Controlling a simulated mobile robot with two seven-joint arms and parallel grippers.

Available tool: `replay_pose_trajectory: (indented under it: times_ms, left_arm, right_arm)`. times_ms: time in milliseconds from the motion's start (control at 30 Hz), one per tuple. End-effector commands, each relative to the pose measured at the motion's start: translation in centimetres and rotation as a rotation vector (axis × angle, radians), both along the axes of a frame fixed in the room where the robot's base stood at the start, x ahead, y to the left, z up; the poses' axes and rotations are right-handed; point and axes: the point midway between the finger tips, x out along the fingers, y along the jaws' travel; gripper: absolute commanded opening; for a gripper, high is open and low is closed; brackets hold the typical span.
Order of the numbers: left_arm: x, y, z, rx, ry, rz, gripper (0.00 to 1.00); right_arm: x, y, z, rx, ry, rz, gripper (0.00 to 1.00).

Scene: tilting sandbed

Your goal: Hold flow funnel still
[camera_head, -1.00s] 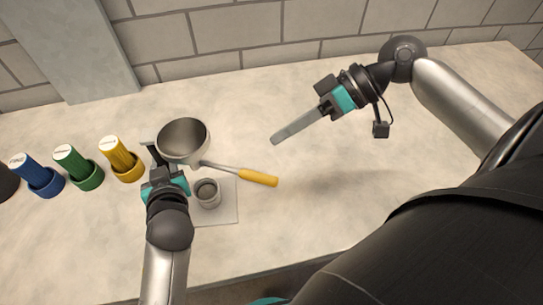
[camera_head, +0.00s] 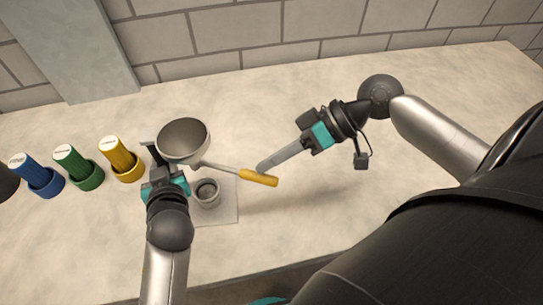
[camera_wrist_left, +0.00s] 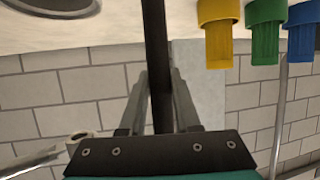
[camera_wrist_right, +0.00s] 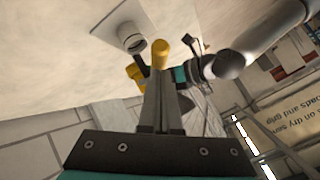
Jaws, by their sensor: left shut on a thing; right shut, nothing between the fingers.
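The flow funnel (camera_head: 184,141) is a grey bowl, with a thin rod and yellow grip (camera_head: 258,178) reaching right from beneath it. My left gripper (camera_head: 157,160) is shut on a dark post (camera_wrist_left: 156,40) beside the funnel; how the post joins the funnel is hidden. In the left wrist view the post stands between the fingers, and the funnel rim (camera_wrist_left: 62,10) shows at top left. My right gripper (camera_head: 264,163) is shut and empty, its tips close to the yellow grip's upper edge. In the right wrist view the yellow grip (camera_wrist_right: 160,52) appears just beyond the fingertips; contact cannot be told.
A small grey cup (camera_head: 207,190) stands on a pale square pad (camera_head: 226,206) below the rod. Yellow (camera_head: 121,153), green (camera_head: 74,163) and blue (camera_head: 33,172) canisters stand in holders at left. The countertop (camera_head: 330,205) is clear at right; a tiled wall (camera_head: 240,35) lies behind.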

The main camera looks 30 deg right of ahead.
Motion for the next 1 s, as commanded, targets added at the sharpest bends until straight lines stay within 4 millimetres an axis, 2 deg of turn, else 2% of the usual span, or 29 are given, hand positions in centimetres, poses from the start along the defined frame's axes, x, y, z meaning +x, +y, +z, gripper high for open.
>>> replay_pose_trajectory:
  times_ms: [167,400,1000]
  left_arm:
    - [0.0,0.0,0.0,0.0,0.001,0.0,0.0]
    - [0.0,0.0,0.0,-0.001,0.001,0.0,0.0]
    - [0.0,0.0,0.0,0.0,0.0,0.001,0.0]
  right_arm:
    - [-1.2,1.1,-0.1,0.0,0.003,0.004,0.0]
    - [-1.3,1.1,-0.1,-0.001,0.004,0.003,0.0]
    - [0.1,0.0,0.0,0.0,0.001,0.002,0.0]
